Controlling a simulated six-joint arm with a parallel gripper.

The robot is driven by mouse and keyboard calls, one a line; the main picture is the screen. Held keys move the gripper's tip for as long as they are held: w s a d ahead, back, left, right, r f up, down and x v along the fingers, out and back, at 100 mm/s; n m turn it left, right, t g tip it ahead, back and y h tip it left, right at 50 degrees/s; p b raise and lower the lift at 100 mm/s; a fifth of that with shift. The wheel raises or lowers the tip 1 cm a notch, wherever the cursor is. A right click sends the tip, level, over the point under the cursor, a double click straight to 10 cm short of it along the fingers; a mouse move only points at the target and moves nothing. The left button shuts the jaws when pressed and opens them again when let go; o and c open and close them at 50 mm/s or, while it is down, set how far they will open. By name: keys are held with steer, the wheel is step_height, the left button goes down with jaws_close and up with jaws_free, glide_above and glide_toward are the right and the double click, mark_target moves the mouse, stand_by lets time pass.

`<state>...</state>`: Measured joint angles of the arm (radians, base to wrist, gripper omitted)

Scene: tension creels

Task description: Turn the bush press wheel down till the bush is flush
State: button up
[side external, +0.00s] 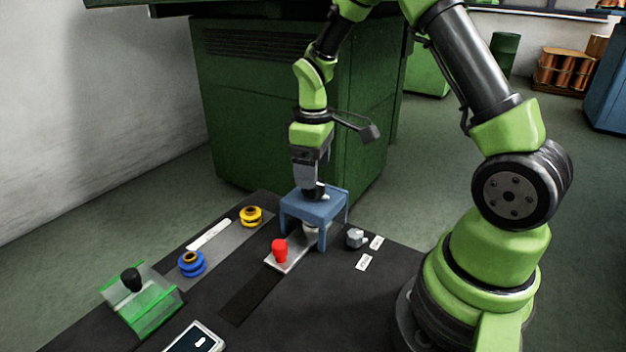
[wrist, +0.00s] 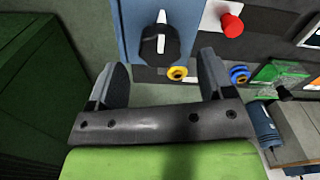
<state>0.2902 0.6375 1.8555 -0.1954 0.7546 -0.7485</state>
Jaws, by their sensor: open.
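The blue bush press (side external: 313,207) stands like a small table on the dark bench in the side view. Its wheel is a dark knob with a white bar (wrist: 158,45), seen on the blue press top in the wrist view. My gripper (side external: 314,190) points down at the press top in the side view. In the wrist view its two fingers (wrist: 163,78) are spread apart, with nothing held between them and the wheel just beyond. A pale round part (side external: 309,228) shows under the press top, partly hidden by the frame. Whether the bush is flush cannot be seen.
A red knob (side external: 279,249) on a pale plate stands in front of the press. A grey knob (side external: 355,238) with white labels sits to its right. Yellow (side external: 250,215) and blue (side external: 191,263) spools and a green fixture (side external: 142,298) lie left. A dark green cabinet (side external: 270,110) stands behind.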

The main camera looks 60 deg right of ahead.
steer(key=shift+f, duration=1.65)
steer(key=shift+c, duration=0.4)
steer(key=c, duration=0.8)
steer(key=shift+c, duration=0.2)
